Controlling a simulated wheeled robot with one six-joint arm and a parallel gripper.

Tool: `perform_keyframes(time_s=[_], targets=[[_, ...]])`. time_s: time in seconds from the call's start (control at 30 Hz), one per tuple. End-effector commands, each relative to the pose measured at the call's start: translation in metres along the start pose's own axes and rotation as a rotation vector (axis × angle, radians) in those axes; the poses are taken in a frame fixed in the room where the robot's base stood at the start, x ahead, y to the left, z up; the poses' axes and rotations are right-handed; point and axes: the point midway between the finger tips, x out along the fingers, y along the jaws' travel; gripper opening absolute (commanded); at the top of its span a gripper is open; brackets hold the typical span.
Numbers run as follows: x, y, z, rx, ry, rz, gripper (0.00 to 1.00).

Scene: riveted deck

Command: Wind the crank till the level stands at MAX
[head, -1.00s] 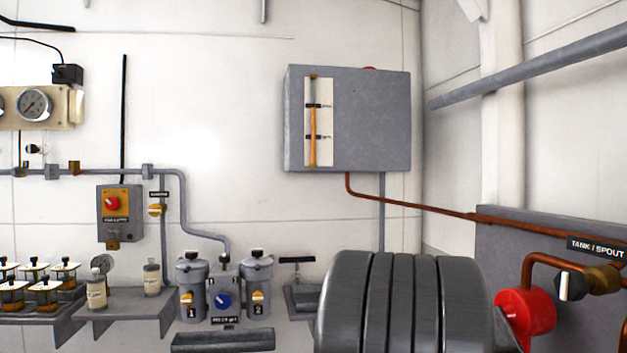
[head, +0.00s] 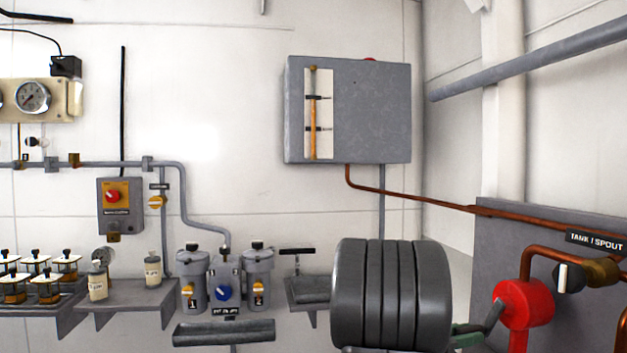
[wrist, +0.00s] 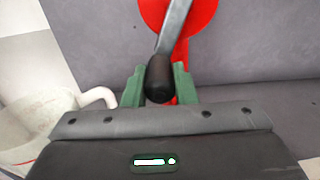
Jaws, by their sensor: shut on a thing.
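The crank has a red hub (head: 527,302) at the right, with a grey crank arm (head: 494,316) pointing down and left. In the wrist view the crank arm (wrist: 174,27) runs from the red hub (wrist: 182,14) to a black handle (wrist: 159,78). My gripper (wrist: 158,88) has green fingers shut on the handle from both sides; it shows partly in the head view (head: 468,333). A level gauge (head: 325,112) on the grey tank (head: 373,110) holds an orange column, its top around the upper of two black marks. The exact top and small lettering are hard to read.
A copper pipe (head: 430,199) runs from the tank to the grey panel with the "TANK / SPOUT" label (head: 597,242) and a black-and-white knob (head: 568,278). A whitish bucket (wrist: 45,125) and pale spout (wrist: 98,97) stand left of my gripper. Two grey canisters (head: 193,275) stand further left.

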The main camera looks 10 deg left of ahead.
Motion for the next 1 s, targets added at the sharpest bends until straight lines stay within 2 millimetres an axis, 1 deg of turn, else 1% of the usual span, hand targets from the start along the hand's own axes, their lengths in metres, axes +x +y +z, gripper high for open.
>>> perform_keyframes(time_s=[0.03,0.1,0.73,0.77,0.9,0.97,1.0], targets=[[0.0001,0.0034,0.0042,0.003,-0.004,-0.001,0.1],[0.0,0.0052,0.0039,0.003,-0.004,-0.001,0.1],[0.0002,0.0046,0.0014,0.0,-0.001,-0.002,0.1],[0.0002,0.0046,0.0014,0.0,-0.001,-0.002,0.27],[0.0002,0.0047,0.0012,0.0,-0.001,-0.002,0.54],[0.0002,0.0047,0.0011,0.0,0.0,-0.002,0.66],[0.0001,0.0048,0.0011,0.0,0.0,-0.002,0.74]])
